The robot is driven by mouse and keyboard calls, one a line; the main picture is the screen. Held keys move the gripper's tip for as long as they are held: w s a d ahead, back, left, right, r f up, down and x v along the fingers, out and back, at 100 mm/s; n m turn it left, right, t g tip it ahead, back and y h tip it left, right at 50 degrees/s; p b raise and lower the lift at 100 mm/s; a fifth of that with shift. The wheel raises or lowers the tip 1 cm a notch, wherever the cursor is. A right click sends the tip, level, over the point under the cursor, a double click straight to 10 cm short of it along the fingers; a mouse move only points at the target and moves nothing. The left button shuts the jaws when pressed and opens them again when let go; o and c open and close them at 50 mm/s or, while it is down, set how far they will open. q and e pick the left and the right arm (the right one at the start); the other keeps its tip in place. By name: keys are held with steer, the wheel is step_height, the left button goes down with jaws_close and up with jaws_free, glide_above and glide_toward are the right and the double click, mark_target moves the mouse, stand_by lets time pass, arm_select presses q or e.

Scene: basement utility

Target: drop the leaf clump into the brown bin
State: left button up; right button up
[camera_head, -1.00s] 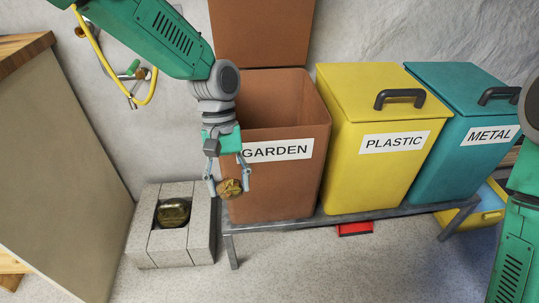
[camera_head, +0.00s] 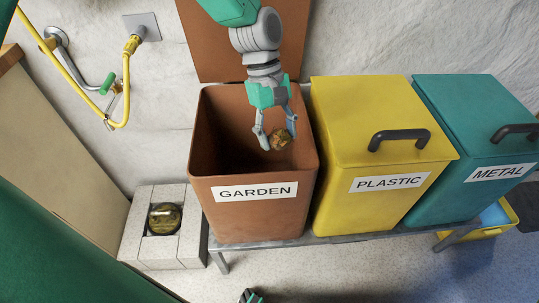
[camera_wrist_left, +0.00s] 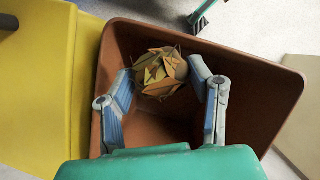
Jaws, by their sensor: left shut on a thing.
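The leaf clump (camera_head: 281,139) is a small ball of brown and yellow leaves, and its layered leaves show clearly in the left wrist view (camera_wrist_left: 160,72). My left gripper (camera_head: 276,141) is shut on it, with one finger on each side, and holds it over the open mouth of the brown bin (camera_head: 255,222). The bin is labelled GARDEN and its lid (camera_head: 225,45) stands up behind. In the left wrist view the bin's walls (camera_wrist_left: 255,85) surround the clump from above.
A yellow PLASTIC bin (camera_head: 375,160) and a teal METAL bin (camera_head: 475,145) stand shut to the right on the same metal bench (camera_head: 340,237). A block surround with a round brassy thing (camera_head: 165,218) is at left. A yellow hose (camera_head: 126,85) hangs on the wall.

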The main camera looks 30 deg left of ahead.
arm_select(q)
steer(key=w+a+r+n+t+p, duration=0.6)
steer(key=n+p, duration=0.6)
steer(key=n, duration=0.4)
steer(key=a+n+y+p, duration=0.3)
steer(key=a+n+p, duration=0.2)
steer(key=a+n, duration=0.2)
arm_select(e)
step_height(320, 180, up, 19)
arm_select(q)
steer(key=shift+n+t, duration=0.3)
steer(key=shift+t, duration=0.1)
step_height(320, 180, down, 6)
steer(key=b, duration=0.5)
steer(key=shift+w+d+b, duration=0.15)
steer(key=shift+b, duration=0.2)
arm_select(e)
steer(key=f, duration=0.6)
steer(key=shift+w+a, duration=0.1)
steer(key=shift+w, duration=0.1)
arm_select(q)
steer(key=shift+r, duration=0.1)
arm_select(e)
steer(key=shift+r, duration=0.1)
arm_select(q)
steer(key=o, duration=1.1)
